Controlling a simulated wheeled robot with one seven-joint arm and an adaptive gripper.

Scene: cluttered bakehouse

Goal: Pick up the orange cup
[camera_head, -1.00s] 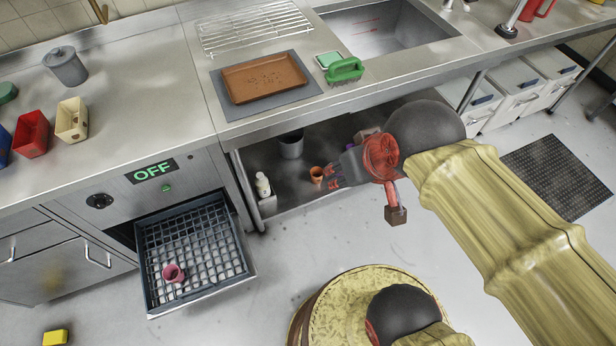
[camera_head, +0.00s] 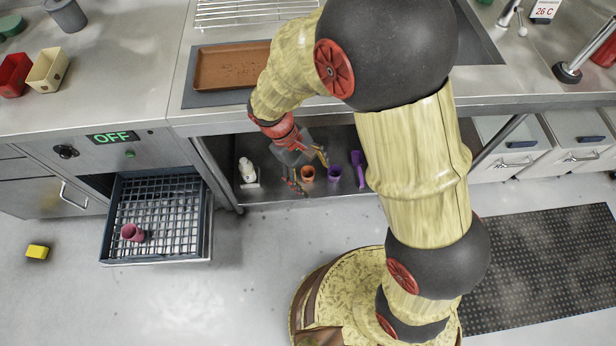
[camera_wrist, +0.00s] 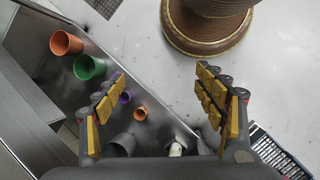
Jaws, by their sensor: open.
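A small orange cup (camera_head: 307,174) stands on the low shelf under the counter. In the head view it appears between the fingertips of my gripper (camera_head: 311,177), which is open and empty. In the wrist view the small orange cup (camera_wrist: 140,114) shows beyond the open gripper (camera_wrist: 163,77), nearer the left finger, apart from both. A purple cup (camera_head: 334,173) stands beside it; it is partly behind the left finger in the wrist view (camera_wrist: 125,97). A larger orange cup-like vessel (camera_wrist: 66,43) stands farther off, next to a green one (camera_wrist: 89,66); my arm hides these two in the head view.
A white bottle (camera_head: 247,171) stands left of the orange cup, and a purple item (camera_head: 358,168) to its right. A grey container (camera_wrist: 122,145) is close by. The counter edge (camera_head: 225,128) overhangs the shelf. An open rack drawer (camera_head: 205,225) holds a pink cup (camera_head: 132,232).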

